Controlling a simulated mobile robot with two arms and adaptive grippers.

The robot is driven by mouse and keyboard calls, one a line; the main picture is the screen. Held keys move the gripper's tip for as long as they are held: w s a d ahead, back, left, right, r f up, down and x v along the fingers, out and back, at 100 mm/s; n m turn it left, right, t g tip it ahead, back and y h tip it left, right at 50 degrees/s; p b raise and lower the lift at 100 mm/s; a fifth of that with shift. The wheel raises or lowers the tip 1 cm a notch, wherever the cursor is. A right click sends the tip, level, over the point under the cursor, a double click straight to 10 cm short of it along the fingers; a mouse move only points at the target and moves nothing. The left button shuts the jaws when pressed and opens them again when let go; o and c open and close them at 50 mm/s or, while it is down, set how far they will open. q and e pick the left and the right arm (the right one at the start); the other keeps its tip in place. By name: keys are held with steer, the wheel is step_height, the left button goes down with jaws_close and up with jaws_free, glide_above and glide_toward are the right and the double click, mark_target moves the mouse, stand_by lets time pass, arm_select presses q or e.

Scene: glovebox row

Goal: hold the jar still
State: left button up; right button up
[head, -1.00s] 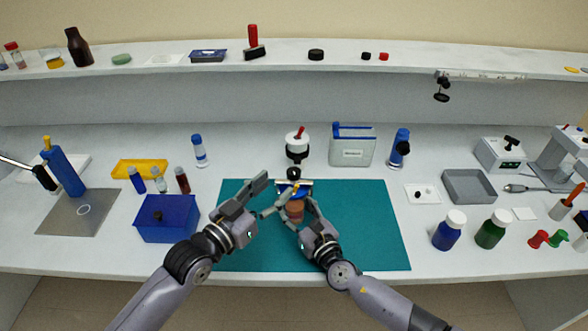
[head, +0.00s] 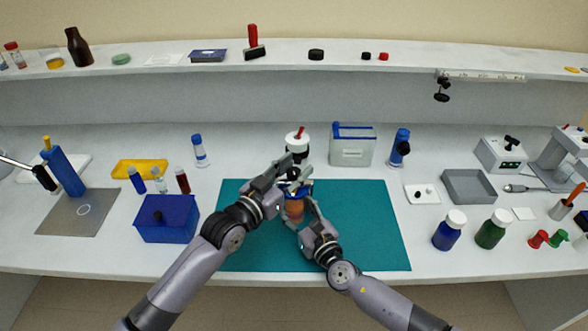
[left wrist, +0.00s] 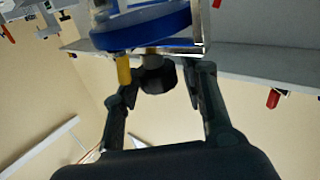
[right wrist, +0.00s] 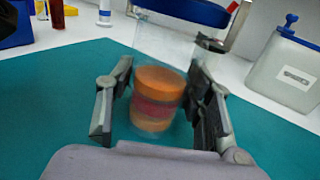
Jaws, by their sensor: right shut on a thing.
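A clear jar with orange and red layered contents (head: 294,210) stands on the teal mat (head: 355,225). It shows large in the right wrist view (right wrist: 158,98), with a blue lid (right wrist: 190,10) and a metal bracket at its top. My right gripper (head: 302,213) is shut on the jar's body, one finger on each side. My left gripper (head: 283,178) is at the lid and partly hides the jar's top. In the left wrist view its fingers stand apart on either side of a black knob (left wrist: 157,76), below the blue lid (left wrist: 140,28) and a yellow piece (left wrist: 123,69).
A white pot with a red-handled top (head: 297,142) stands right behind the jar. The mat's right half is clear.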

arm_select(q)
jaws_close()
steer(key=shift+d+r+m+h, duration=0.2)
steer(key=shift+m+h, duration=0.2)
steer(key=shift+s+d+m+g+h, duration=0.1)
steer(key=shift+d+m+g+h, duration=0.1)
steer(key=shift+m+g+h, duration=1)
arm_select(e)
steer(key=shift+a, duration=0.15)
arm_select(q)
steer(key=shift+a+g, duration=0.1)
steer(key=shift+g, duration=0.2)
steer(key=shift+a, duration=0.2)
steer(key=shift+c, duration=1.2)
jaws_free()
steer(key=shift+f, duration=0.1)
steer(key=o, duration=0.5)
steer(key=shift+a+f, duration=0.1)
